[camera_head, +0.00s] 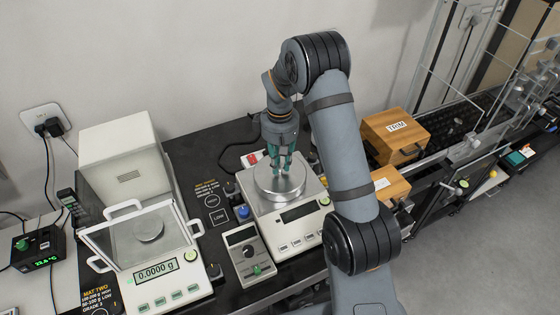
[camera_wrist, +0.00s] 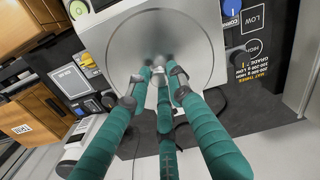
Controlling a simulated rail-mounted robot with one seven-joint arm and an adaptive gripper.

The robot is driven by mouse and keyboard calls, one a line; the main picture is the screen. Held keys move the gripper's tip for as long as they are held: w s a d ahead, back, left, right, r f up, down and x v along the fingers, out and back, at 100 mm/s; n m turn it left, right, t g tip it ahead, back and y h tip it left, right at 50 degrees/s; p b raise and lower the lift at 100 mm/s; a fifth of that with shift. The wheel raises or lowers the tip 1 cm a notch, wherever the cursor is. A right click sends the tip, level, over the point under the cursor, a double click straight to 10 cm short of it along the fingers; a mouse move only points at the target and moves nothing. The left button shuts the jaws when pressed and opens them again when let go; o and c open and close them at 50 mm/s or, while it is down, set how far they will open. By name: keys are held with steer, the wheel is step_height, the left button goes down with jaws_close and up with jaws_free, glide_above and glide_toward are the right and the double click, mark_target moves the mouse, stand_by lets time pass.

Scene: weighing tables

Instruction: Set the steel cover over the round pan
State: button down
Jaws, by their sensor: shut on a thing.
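The steel cover (camera_head: 294,187) is a wide, shiny round disc at the right-hand white balance (camera_head: 262,209). In the wrist view, the cover (camera_wrist: 203,62) fills the upper middle. My gripper (camera_head: 281,172) points down above the cover's centre. Its green fingers (camera_wrist: 160,73) close together on the small knob at the middle of the cover. The cover looks level and lies over the balance's pan area. The round pan beneath is hidden, and I cannot tell whether the cover touches the balance.
A left balance (camera_head: 172,280) reads 0.0000 g and has a clear shield and small pan (camera_head: 150,230). A grey control box (camera_head: 247,253) stands close beside the right balance. Wooden boxes (camera_head: 396,137) stand to the right. A white case (camera_head: 118,160) is at back left.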

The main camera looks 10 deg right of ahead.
mark_target(280, 166)
steer(key=c, duration=2)
jaws_free()
steer(key=shift+f, duration=0.2)
steer(key=o, duration=0.4)
steer(key=shift+r, duration=0.1)
steer(key=shift+o, duration=0.2)
steer(key=shift+r, duration=0.6)
step_height(280, 166, up, 11)
steer(key=b, duration=0.1)
